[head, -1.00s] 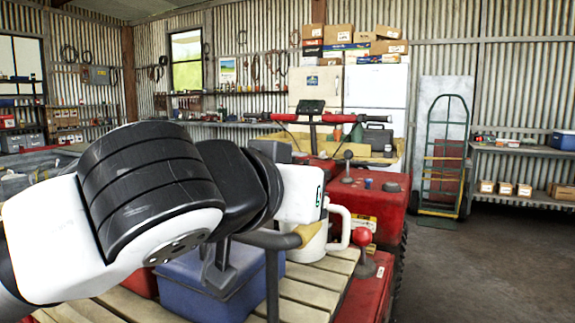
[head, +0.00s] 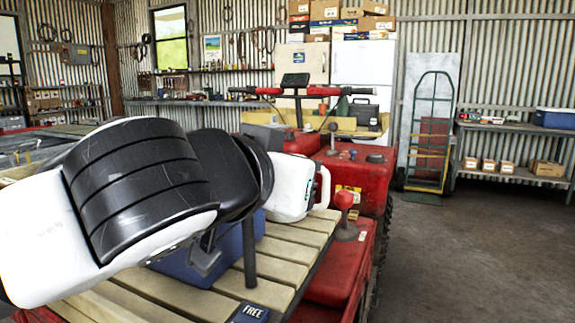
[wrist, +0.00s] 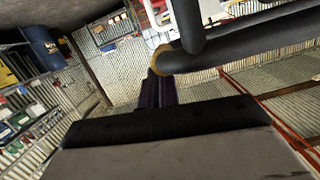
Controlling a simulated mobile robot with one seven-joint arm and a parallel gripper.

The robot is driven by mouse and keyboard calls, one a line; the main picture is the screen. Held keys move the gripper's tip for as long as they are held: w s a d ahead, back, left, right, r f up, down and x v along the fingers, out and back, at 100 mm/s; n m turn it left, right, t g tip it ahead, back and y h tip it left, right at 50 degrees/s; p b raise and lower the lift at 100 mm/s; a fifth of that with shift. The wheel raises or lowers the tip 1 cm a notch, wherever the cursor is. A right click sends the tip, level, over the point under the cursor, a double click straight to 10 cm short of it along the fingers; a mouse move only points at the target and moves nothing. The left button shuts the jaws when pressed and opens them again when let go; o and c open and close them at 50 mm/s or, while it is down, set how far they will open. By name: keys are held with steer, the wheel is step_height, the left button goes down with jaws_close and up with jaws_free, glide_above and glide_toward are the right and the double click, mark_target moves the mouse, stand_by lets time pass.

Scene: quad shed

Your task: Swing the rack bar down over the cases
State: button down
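The rack bar is a dark tube; its tan end (wrist: 163,60) shows large in the wrist view, beside my gripper's fingertips. In the head view an upright dark post (head: 250,253) of it shows, but the upper part is hidden behind my arm. My gripper (wrist: 162,90) looks shut and empty, its dark fingers together as one narrow column. I cannot tell whether they touch the bar. In the head view its fingers are hidden. A blue case (head: 232,250) sits on the slatted deck (head: 285,262), mostly covered by my arm. A blue label reads FREE (head: 250,313).
A white jug handle (head: 325,185) shows beside my gripper's white body. A red-knobbed lever (head: 343,200) stands right of the deck. The red quad's handlebar (head: 310,91) is beyond. The floor (head: 470,260) at right is clear.

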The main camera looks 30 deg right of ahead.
steer(key=s+a+r+p, duration=0.4)
steer(key=s+a+r, duration=0.2)
steer(key=a, duration=0.1)
steer(key=shift+s, duration=0.4)
steer(key=shift+r, duration=0.15)
